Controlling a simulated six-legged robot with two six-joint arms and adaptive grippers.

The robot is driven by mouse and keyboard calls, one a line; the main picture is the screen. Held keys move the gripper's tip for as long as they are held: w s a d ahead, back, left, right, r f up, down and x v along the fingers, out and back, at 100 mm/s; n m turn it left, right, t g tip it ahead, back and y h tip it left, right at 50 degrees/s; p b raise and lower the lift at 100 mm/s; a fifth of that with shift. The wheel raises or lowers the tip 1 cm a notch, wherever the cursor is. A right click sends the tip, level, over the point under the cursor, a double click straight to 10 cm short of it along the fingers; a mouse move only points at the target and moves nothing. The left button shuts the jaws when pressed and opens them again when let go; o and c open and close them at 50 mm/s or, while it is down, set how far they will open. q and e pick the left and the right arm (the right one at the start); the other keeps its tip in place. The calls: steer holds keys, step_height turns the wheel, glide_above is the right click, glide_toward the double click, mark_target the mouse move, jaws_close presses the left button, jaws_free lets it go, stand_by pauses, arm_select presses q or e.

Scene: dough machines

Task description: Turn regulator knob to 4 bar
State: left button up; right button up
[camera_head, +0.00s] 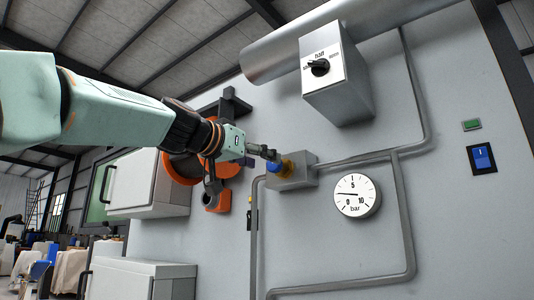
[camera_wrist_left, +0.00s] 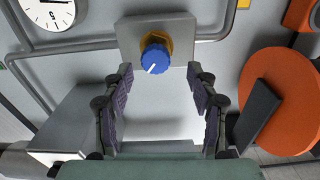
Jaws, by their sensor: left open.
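The regulator knob (camera_wrist_left: 155,54) is blue with a white pointer line that slants to the lower left in the left wrist view. It sits on a yellow-orange collar on a grey block (camera_head: 303,176) on the wall. The knob is small and partly covered in the head view. My left gripper (camera_head: 274,156) is open just in front of it. In the left wrist view its fingers (camera_wrist_left: 166,80) stand apart, with the knob ahead of the gap, not gripped. The round white gauge (camera_head: 358,203) reads bar, its needle pointing left between 0 and 5. My right gripper is not in view.
A grey box with a black rotary switch (camera_head: 319,67) juts out above the regulator. Pipes (camera_head: 402,220) run along the wall around the gauge. An orange disc (camera_head: 186,167) and an orange bracket (camera_head: 215,197) are left of the knob. A blue switch (camera_head: 482,158) is far right.

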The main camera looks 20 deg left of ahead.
mark_target(272, 165)
arm_select(q)
steer(key=p+x, duration=0.1)
steer(key=x, duration=0.1)
steer(key=p+x, duration=0.1)
steer(key=x, duration=0.1)
steer(key=shift+d+f, duration=0.15)
steer(key=shift+d, duration=0.2)
steer(key=shift+a, duration=0.2)
steer(key=shift+s+a, duration=0.15)
steer(key=shift+s, duration=0.4)
steer(key=shift+c, duration=0.8)
steer(key=shift+d, duration=0.4)
steer(key=c, duration=0.3)
steer(key=shift+w+a, duration=0.25)
steer(key=shift+w, duration=0.1)
steer(key=c, duration=0.3)
steer(key=shift+d, duration=0.15)
steer(key=c, duration=0.4)
